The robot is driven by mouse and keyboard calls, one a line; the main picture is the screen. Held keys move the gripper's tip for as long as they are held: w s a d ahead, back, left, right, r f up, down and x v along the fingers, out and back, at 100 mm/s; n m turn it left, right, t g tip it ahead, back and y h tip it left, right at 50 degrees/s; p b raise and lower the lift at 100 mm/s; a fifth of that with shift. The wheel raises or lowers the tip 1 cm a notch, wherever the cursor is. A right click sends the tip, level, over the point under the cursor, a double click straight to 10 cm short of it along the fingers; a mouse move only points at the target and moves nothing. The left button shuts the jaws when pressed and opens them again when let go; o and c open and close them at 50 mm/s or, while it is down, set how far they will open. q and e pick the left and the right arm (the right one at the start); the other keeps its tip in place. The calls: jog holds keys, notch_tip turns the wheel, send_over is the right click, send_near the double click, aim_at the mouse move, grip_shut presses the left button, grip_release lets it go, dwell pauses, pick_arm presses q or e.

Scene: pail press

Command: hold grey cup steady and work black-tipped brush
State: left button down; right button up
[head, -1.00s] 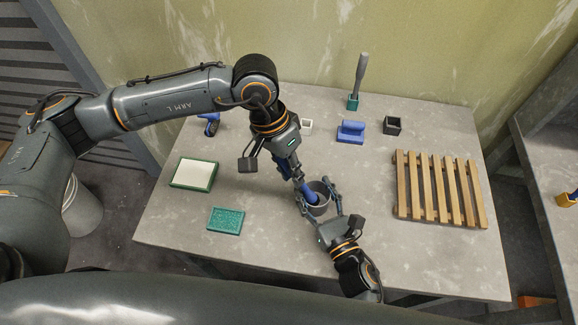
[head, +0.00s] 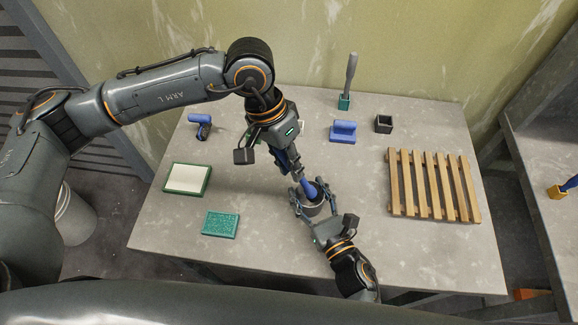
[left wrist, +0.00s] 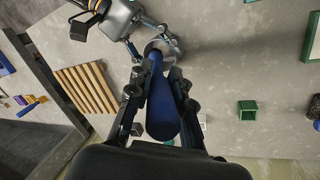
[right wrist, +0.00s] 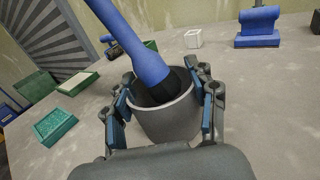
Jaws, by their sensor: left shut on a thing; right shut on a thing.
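The grey cup (head: 313,209) stands on the table near its middle; it also shows in the right wrist view (right wrist: 166,122). My right gripper (head: 313,195) is shut on the cup, with a finger on each side of it. The brush has a blue handle (right wrist: 143,52) and a black tip (right wrist: 172,82). The brush leans to the left in the right wrist view, and its tip is inside the cup; the lowest end is hidden by the cup wall. My left gripper (left wrist: 157,85) is shut on the blue handle (left wrist: 161,112) above the cup.
A wooden slatted rack (head: 432,187) lies at the right. A green sponge-like block (head: 220,223) and a white-topped green tray (head: 187,178) lie at the left. A blue block (head: 343,131), a black box (head: 383,124) and a green holder (head: 344,102) stand behind. The front right table is clear.

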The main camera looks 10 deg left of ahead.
pick_arm(q)
jog(key=shift+f, duration=0.1)
dwell(0.4)
jog(key=shift+w+a+f, duration=0.2)
jog(key=shift+f, duration=0.4)
jog(key=shift+w+a+f, duration=0.15)
jog(key=shift+a+f, duration=0.05)
jog(key=shift+f, duration=0.35)
jog(key=shift+f, duration=0.7)
jog(key=shift+d, duration=0.1)
